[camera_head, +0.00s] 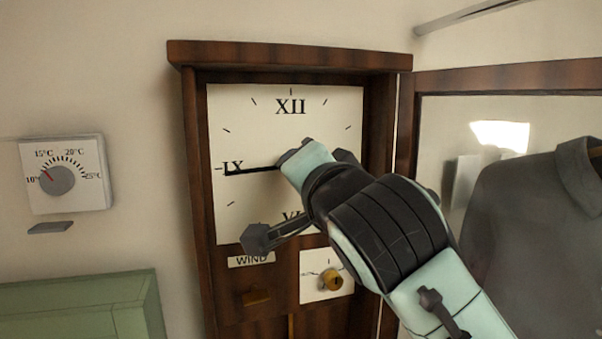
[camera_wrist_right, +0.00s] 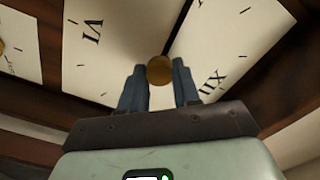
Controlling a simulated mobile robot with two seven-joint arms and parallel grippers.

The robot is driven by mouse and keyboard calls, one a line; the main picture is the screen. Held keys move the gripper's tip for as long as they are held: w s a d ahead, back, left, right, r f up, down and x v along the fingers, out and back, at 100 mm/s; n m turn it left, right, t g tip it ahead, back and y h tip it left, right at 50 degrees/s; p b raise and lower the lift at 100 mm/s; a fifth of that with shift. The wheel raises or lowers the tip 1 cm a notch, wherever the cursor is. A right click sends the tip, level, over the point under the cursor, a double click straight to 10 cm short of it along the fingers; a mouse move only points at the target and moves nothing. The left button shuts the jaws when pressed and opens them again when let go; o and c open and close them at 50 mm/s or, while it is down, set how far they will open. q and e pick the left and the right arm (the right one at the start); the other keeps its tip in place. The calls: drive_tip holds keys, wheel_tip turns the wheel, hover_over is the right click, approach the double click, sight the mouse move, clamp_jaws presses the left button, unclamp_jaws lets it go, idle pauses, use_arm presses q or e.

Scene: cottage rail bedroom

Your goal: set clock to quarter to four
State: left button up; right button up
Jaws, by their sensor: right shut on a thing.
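The clock (camera_head: 240,110) has a square cream face in a dark wooden case. XII is at the top, IX at the left and VI at the bottom, partly covered. A long black hand (camera_head: 245,170) points left at IX. My right gripper (camera_head: 318,157) is in front of the middle of the face and hides the centre and much of the right side. In the right wrist view, the right gripper (camera_wrist_right: 158,80) is shut on a round brass knob (camera_wrist_right: 159,69) at the face. A dark hand (camera_wrist_right: 181,24) runs upward from the knob. I cannot make out a short hand. My left gripper is out of view.
Below the face are a WIND label (camera_head: 251,261) and a small dial with a brass knob (camera_head: 331,279). A thermostat (camera_head: 66,174) is on the wall at left, above green furniture (camera_head: 80,308). A grey garment (camera_head: 540,220) hangs at right, by a dark wooden frame (camera_head: 500,78).

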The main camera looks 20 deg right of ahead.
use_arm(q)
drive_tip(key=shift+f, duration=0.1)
use_arm(e)
drive_tip(key=shift+m, duration=0.3)
drive_tip(key=o, duration=1.1)
drive_tip(key=shift+c, duration=0.2)
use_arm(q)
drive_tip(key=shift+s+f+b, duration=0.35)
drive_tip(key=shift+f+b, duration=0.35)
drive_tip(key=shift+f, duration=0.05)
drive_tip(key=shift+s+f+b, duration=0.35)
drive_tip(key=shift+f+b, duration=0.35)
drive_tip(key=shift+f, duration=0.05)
use_arm(e)
drive_tip(key=s, duration=1.3)
drive_tip(key=shift+s+d, duration=0.2)
drive_tip(key=shift+s, duration=0.05)
drive_tip(key=shift+w, duration=0.1)
